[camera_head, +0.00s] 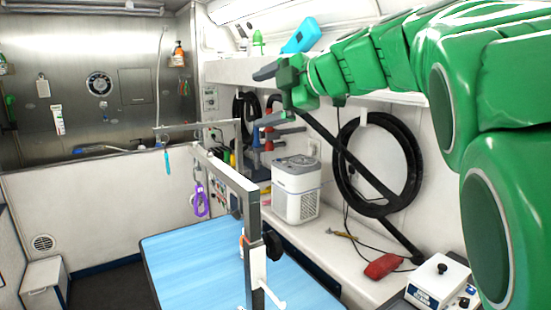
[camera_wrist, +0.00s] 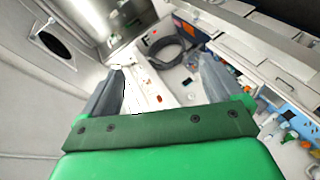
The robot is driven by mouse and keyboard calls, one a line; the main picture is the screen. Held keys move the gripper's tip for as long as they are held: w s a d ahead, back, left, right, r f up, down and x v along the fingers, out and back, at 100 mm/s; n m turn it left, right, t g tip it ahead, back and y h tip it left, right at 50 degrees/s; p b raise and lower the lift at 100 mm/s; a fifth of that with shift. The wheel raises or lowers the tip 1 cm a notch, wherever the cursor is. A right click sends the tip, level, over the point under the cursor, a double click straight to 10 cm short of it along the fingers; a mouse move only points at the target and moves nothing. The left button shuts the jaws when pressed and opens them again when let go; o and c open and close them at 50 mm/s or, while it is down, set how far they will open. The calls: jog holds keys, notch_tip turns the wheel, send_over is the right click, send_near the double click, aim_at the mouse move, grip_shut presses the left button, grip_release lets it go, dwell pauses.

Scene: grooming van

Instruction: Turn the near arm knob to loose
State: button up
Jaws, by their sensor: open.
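The grooming arm (camera_head: 249,215) is a grey metal post rising at the near edge of the blue grooming table (camera_head: 185,250), with a bar running back from its top. A black knob (camera_head: 273,246) sits on the right side of the near post, a little above the table top. Its setting cannot be read from here. My gripper (camera_head: 264,95) is open and empty, high above the table and well above and behind the knob in the head view. In the wrist view my gripper (camera_wrist: 160,75) shows two grey fingers spread apart with nothing between them. I cannot make out the knob there.
A white counter (camera_head: 345,262) runs along the right wall with a white boxy appliance (camera_head: 297,190), a red item (camera_head: 383,266) and a control box (camera_head: 437,281). A black hose (camera_head: 411,165) hangs on the wall. A purple loop (camera_head: 201,199) hangs from the bar.

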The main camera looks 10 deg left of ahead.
notch_tip(320, 180, down, 11)
jog(key=s+g+h, duration=0.2)
jog(key=g+h, duration=0.5)
jog(key=h, duration=0.1)
send_over(274, 241)
jog(key=w+d, duration=0.3)
jog(key=f, duration=1)
jog(key=shift+s+a+f, duration=0.1)
jog(key=shift+s+f, duration=0.05)
jog(key=shift+s, duration=0.1)
jog(key=shift+x, duration=3.85)
jog(key=shift+a, duration=0.1)
jog(key=c, duration=1)
jog(key=shift+o, duration=0.2)
